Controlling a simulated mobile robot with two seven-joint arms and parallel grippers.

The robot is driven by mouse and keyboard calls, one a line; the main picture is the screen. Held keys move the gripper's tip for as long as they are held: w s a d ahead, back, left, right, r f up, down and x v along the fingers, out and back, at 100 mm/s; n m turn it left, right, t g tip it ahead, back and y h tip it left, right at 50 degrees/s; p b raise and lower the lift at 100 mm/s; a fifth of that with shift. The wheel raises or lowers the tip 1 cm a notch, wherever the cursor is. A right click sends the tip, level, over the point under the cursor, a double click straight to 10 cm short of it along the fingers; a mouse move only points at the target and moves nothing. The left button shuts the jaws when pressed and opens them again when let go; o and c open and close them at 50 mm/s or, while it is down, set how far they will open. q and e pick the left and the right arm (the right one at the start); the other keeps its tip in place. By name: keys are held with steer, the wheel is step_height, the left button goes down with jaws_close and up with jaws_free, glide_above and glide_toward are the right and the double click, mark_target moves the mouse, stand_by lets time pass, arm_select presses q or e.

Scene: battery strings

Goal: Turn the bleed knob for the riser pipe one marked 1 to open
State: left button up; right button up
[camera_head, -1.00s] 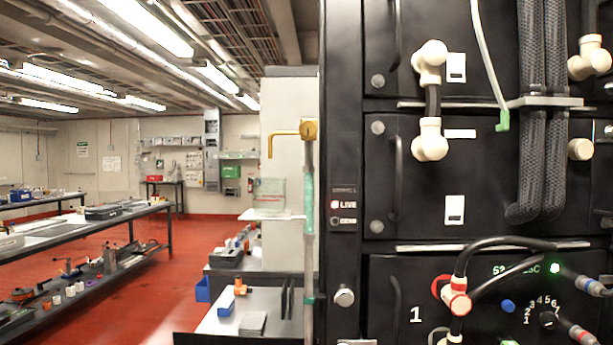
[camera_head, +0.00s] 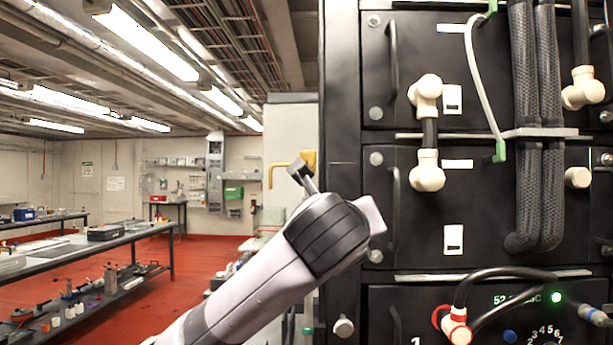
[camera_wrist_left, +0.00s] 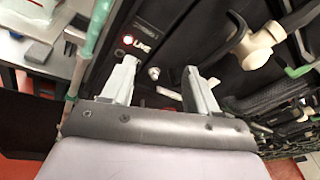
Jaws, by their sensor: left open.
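A brass fitting with a bent spout (camera_head: 308,160) tops a thin upright pipe in the head view. My left arm hides most of this pipe. The greenish pipe (camera_wrist_left: 96,32) also shows at the left in the left wrist view. My left gripper (camera_head: 302,172) is raised in front of the brass fitting in the picture; whether they touch, I cannot tell. In the left wrist view the gripper (camera_wrist_left: 160,68) is open, with nothing held. A small silver knob (camera_wrist_left: 153,73) on the black cabinet shows between its fingers. My right gripper is not in view.
The black battery cabinet (camera_head: 350,150) fills the right side, with cream connectors (camera_head: 427,170), braided hoses (camera_head: 524,120) and black cables (camera_head: 500,272). Benches (camera_head: 110,245) stand left, with open red floor between.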

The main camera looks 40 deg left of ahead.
mark_target(307, 160)
arm_select(q)
steer(key=s+a+r+y, duration=0.4)
steer(key=s+r, duration=0.3)
steer(key=r, duration=0.3)
steer(key=p+x, duration=0.2)
steer(key=x, duration=0.5)
steer(key=shift+a+r, duration=0.15)
steer(key=shift+a, duration=0.05)
steer(key=c, duration=1)
